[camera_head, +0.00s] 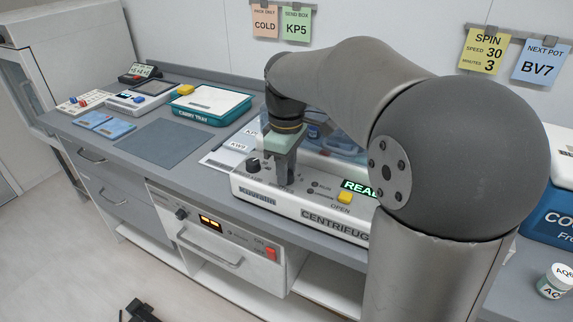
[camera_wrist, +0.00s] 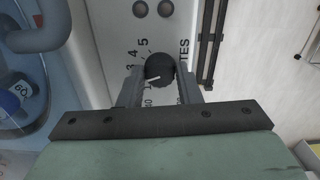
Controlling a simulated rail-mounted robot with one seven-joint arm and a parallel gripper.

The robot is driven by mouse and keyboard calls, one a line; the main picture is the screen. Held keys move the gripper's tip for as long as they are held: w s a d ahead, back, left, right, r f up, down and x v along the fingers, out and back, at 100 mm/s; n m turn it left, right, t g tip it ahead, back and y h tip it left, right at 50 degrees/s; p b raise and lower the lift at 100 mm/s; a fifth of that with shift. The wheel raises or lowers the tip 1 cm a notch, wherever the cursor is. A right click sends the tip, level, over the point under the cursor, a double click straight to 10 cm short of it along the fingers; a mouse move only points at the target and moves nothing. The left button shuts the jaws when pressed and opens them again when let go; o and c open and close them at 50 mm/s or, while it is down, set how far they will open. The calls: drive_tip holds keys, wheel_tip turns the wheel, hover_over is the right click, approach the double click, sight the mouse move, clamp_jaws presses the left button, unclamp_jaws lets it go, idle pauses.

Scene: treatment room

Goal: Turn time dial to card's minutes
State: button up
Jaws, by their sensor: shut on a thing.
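The centrifuge (camera_head: 300,210) stands on the counter with a dark knob (camera_head: 253,164) at the left of its panel. My gripper (camera_head: 284,178) reaches down to the panel right of that knob. In the wrist view my gripper (camera_wrist: 160,84) is shut on the black time dial (camera_wrist: 159,66), a finger on either side. Part of the word "MINUTES" and the numbers 3, 4 and 5 show around the dial. Its white pointer line points left and slightly down, a little below the 3; the left finger covers part of the scale there. The spin card (camera_head: 484,52) reads speed 30, minutes 3.
A yellow button (camera_head: 345,197) and a green display (camera_head: 358,188), partly hidden by my arm, are right of my gripper. The clear lid (camera_head: 330,138) is behind. A carry tray (camera_head: 209,104) stands left on the counter. A jar (camera_head: 555,281) is at right.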

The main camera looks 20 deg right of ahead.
drive_tip(key=shift+m+p, duration=0.55)
drive_tip(key=shift+m, duration=1.25)
drive_tip(key=o, duration=1)
drive_tip(key=shift+c, duration=0.2)
wheel_tip(320, 180, up, 18)
drive_tip(key=p, duration=0.2)
drive_tip(key=shift+f, duration=0.25)
drive_tip(key=s+a+f+m+p, duration=0.1)
drive_tip(key=s+f+m+p, duration=0.3)
drive_tip(key=s+f, duration=1.7)
drive_tip(key=shift+a+m, duration=0.35)
drive_tip(key=shift+m, duration=0.65)
